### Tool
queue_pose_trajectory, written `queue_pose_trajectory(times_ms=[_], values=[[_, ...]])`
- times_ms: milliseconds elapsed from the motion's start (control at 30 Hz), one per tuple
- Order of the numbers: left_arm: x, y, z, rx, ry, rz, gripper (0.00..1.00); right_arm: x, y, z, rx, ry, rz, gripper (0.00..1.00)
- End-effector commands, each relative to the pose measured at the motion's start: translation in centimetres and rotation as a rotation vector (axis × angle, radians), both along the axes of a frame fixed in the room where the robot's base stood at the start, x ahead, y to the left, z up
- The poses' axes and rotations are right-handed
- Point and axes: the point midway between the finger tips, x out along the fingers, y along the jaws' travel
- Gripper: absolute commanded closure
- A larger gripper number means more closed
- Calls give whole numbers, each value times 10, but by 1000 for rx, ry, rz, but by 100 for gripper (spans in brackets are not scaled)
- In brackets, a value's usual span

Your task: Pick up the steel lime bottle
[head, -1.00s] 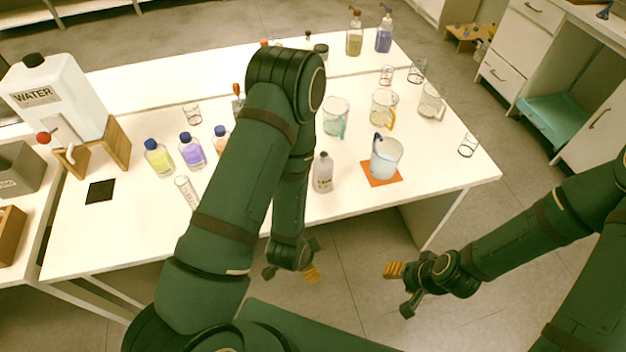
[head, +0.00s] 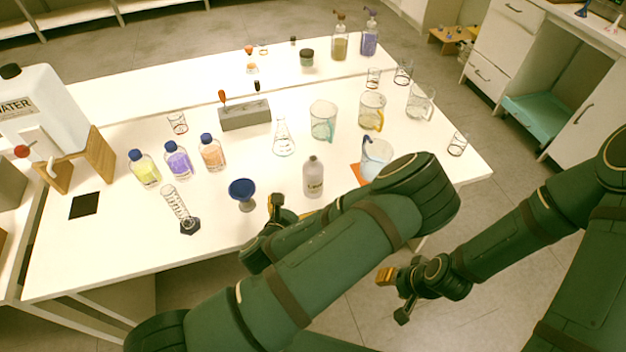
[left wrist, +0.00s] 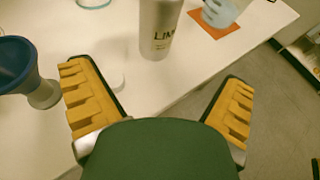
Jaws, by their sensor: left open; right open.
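The steel lime bottle (head: 314,178) stands upright near the front of the white table. In the left wrist view the bottle (left wrist: 158,28) shows part of its label, "LIM", and stands beyond my open fingers, apart from them; its top is cut off. My left gripper (head: 288,212) is at the table's front edge, just in front and left of the bottle, open and empty; its yellow-padded fingers also show in the left wrist view (left wrist: 160,98). My right gripper (head: 394,291) is open and empty, off the table to the right.
A blue funnel (head: 243,190) stands left of the bottle, also close to my left finger in the wrist view (left wrist: 18,68). A beaker (head: 376,158) on an orange mat stands to the right. A flask (head: 284,138) is behind.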

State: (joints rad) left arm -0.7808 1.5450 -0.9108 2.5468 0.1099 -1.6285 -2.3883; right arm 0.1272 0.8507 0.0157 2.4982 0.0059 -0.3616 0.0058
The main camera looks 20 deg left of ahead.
Motion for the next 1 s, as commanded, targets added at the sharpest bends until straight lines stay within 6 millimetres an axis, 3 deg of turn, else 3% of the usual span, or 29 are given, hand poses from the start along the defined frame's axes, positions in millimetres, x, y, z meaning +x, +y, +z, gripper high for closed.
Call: queue_pose_trajectory(times_ms=[100, 433, 633, 1000], values=[[7, -1, -8, -3, -3, 0, 1, -2, 0, -20, 1, 4, 5, 53], [25, -2, -16, -7, 1, 3, 1, -7, 1, -56, 3, 16, 17, 53], [59, -4, -26, -6, 2, 4, 1, -4, 1, -63, 2, 8, 14, 53], [88, -4, -33, -6, 3, 5, 1, -3, 1, -67, 2, 7, 13, 53]])
